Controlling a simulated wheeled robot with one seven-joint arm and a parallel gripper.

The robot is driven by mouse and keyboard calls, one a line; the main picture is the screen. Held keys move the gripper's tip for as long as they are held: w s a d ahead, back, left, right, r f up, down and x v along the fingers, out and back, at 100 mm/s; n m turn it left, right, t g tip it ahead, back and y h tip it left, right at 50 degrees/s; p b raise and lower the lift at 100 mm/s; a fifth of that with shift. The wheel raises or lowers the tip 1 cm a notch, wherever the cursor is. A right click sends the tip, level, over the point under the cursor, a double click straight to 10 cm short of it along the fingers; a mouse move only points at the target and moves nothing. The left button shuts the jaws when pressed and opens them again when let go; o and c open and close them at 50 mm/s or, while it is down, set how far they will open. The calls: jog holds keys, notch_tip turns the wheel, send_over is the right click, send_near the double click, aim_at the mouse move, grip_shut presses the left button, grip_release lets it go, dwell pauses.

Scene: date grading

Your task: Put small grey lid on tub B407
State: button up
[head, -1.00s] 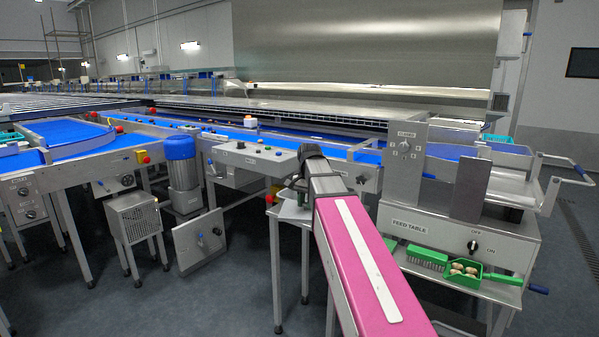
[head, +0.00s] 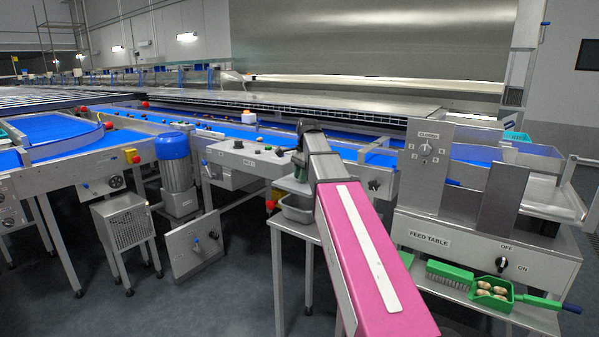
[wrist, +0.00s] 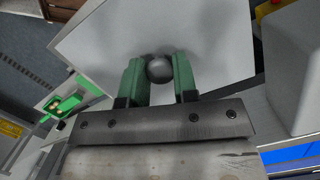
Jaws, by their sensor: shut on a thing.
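My gripper shows in the wrist view (wrist: 159,76), its two green fingers closed on a small round grey thing (wrist: 159,68), which looks like the small grey lid or its knob. A pale flat surface (wrist: 205,32) lies beyond the fingertips. In the head view my gripper (head: 299,168) is mostly hidden behind my pink arm. A grey tub (head: 296,208) stands on a small metal stand (head: 290,228), just below my gripper. I see no B407 label, so I cannot tell which tub it is.
A control panel (head: 240,156) and blue conveyor (head: 215,127) lie behind the stand. The feed table (head: 455,250) is at the right, with a green tray (head: 491,293) of pale brown pieces on its lower shelf.

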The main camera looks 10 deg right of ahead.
jog(key=shift+f, duration=3.2)
jog(key=shift+f, duration=0.75)
jog(key=o, duration=1.4)
jog(key=shift+c, duration=0.2)
jog(key=shift+r, duration=0.1)
jog(key=shift+r, duration=3.4)
jog(key=shift+s, duration=0.1)
